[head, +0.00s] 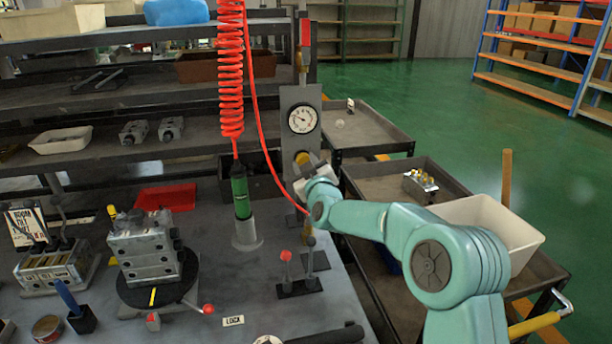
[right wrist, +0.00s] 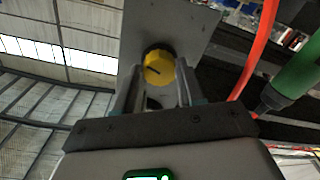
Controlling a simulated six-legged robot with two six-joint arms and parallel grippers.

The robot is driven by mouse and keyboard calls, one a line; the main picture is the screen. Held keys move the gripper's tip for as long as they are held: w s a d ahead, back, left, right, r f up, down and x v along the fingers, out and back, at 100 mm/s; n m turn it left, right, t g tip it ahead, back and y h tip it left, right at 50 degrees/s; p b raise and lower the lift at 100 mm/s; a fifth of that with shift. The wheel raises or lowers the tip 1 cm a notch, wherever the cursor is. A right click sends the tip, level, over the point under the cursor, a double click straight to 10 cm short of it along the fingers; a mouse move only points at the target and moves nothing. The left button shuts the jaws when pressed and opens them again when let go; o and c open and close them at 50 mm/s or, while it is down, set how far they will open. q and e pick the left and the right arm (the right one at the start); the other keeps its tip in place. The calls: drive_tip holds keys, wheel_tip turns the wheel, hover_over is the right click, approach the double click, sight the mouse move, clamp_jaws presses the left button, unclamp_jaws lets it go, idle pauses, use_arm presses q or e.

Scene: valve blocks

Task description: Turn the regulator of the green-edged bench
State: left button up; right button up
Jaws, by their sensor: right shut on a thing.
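The regulator is a yellow knob (head: 302,157) on an upright grey panel (head: 287,120), below a round white gauge (head: 302,119). In the right wrist view the yellow knob (right wrist: 158,66) shows a dark line on its face and sits between the two fingertips. My right gripper (head: 306,166) reaches the panel from the right and is shut on the knob; in the right wrist view its fingers (right wrist: 158,84) flank the knob on both sides. In the head view the gripper partly hides the knob. My left gripper is not in view.
A red coiled hose (head: 231,70) hangs left of the panel to a green tool (head: 241,195). A valve block (head: 146,250) on a round base and small levers (head: 298,288) stand on the grey bench (head: 225,285). A cart with a white bin (head: 490,230) is at right.

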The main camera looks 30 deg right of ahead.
drive_tip(key=m+h+b, duration=0.1)
drive_tip(key=m+b, duration=1.1)
drive_tip(key=m, duration=1.1)
drive_tip(key=shift+d, duration=0.1)
drive_tip(key=shift+m, duration=0.4)
drive_tip(key=o, duration=1)
drive_tip(key=shift+o, duration=0.2)
